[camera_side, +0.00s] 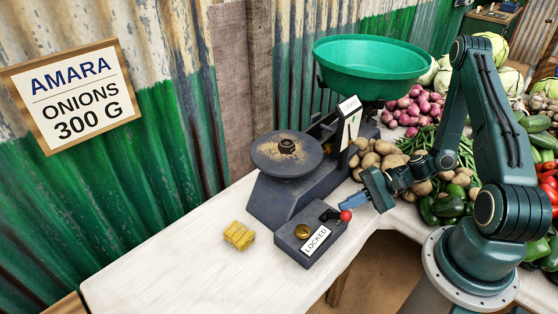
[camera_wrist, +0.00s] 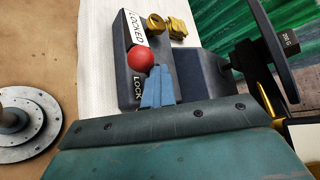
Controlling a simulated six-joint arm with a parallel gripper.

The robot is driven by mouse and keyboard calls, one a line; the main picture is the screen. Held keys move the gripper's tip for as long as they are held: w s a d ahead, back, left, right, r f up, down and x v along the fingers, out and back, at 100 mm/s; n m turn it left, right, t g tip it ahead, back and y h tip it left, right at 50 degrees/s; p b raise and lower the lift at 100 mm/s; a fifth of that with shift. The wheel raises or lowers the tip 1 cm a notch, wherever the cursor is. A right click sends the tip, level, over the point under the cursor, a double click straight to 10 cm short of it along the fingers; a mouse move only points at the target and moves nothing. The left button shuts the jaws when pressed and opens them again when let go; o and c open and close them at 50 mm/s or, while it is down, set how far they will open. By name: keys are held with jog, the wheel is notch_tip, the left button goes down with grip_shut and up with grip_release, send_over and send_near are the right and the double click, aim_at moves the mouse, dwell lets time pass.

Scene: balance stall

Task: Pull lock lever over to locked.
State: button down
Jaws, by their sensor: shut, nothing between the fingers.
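The lock lever's red ball knob (camera_side: 346,216) stands at the right end of a dark box (camera_side: 293,245) on the table, on a short black arm. The box bears a white LOCKED label (camera_side: 316,239) and a brass button. In the wrist view the red knob (camera_wrist: 140,58) sits between the LOCKED label (camera_wrist: 135,27) and lettering reading LOCK (camera_wrist: 138,90). My gripper (camera_side: 346,204) is shut and empty, its blue fingertips just behind the knob. In the wrist view the fingertips (camera_wrist: 158,72) are right beside the knob; I cannot tell whether they touch it.
A balance scale with a dark plate (camera_side: 286,151) and green pan (camera_side: 370,69) stands behind the box. A brass weight (camera_side: 239,237) lies left of the box. Potatoes (camera_side: 376,156) and green peppers (camera_side: 447,206) crowd the right. The table's front left is clear.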

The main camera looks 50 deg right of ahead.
jog(key=shift+s+a+f+g, duration=0.1)
jog(key=shift+s+f+g, duration=0.2)
jog(key=shift+s, duration=0.2)
notch_tip(320, 180, up, 9)
jog(key=d, duration=0.2)
jog(key=shift+s+d, duration=0.2)
jog(key=shift+s, duration=0.1)
dwell(0.4)
jog(key=s+a+r+n+h, duration=0.2)
jog(key=s+r+n+h, duration=0.1)
jog(key=r, duration=0.4)
jog(key=s+a+r+n+h, duration=0.2)
jog(key=s+r+n+h, duration=0.1)
jog(key=r+n, duration=0.3)
jog(key=s+a+r+n+g+h, duration=0.1)
jog(key=s+a+r+n+h, duration=0.1)
jog(key=r, duration=0.7)
jog(key=s+n+h, duration=0.1)
jog(key=n+h, duration=0.1)
jog(key=h, duration=0.1)
jog(key=shift+s+a+r, duration=0.2)
jog(key=shift+a+r, duration=0.05)
jog(key=shift+r, duration=0.15)
